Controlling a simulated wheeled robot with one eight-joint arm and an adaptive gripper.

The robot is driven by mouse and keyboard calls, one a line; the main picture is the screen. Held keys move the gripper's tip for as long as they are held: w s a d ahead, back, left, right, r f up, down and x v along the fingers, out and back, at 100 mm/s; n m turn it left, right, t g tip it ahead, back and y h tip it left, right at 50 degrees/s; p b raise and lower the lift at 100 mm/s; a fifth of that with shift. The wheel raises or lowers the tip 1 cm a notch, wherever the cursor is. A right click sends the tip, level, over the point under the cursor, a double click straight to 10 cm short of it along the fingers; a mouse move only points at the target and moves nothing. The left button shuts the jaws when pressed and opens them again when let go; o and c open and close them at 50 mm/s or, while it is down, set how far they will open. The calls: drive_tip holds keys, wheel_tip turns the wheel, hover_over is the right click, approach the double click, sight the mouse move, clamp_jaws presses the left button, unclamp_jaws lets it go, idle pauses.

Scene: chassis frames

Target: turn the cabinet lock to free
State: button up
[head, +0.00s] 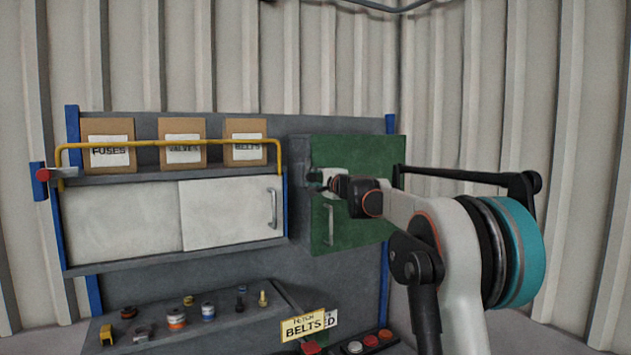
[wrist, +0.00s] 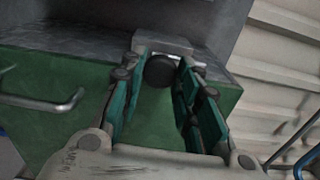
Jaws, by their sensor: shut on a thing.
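The green cabinet door (head: 352,232) is on the right of the grey panel in the head view, with a metal handle (head: 330,224) low on its left side. My gripper (head: 317,179) is at the door's upper left edge. In the wrist view the lock, a round black knob (wrist: 159,70), sits between the fingertips of my gripper (wrist: 162,78). The green finger pads stand on both sides of it, and the gripper is shut on it. The door's handle also shows in the wrist view (wrist: 45,105). In the head view the gripper hides the lock, and I cannot tell its angle.
A lower shelf (head: 190,320) holds small parts. A yellow BELTS sign (head: 303,325) stands below the green door.

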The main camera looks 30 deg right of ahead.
drive_tip(key=shift+n, duration=0.3)
drive_tip(key=o, duration=1.1)
drive_tip(key=s, duration=1.2)
drive_tip(key=shift+d, duration=0.15)
drive_tip(key=shift+f, duration=0.1)
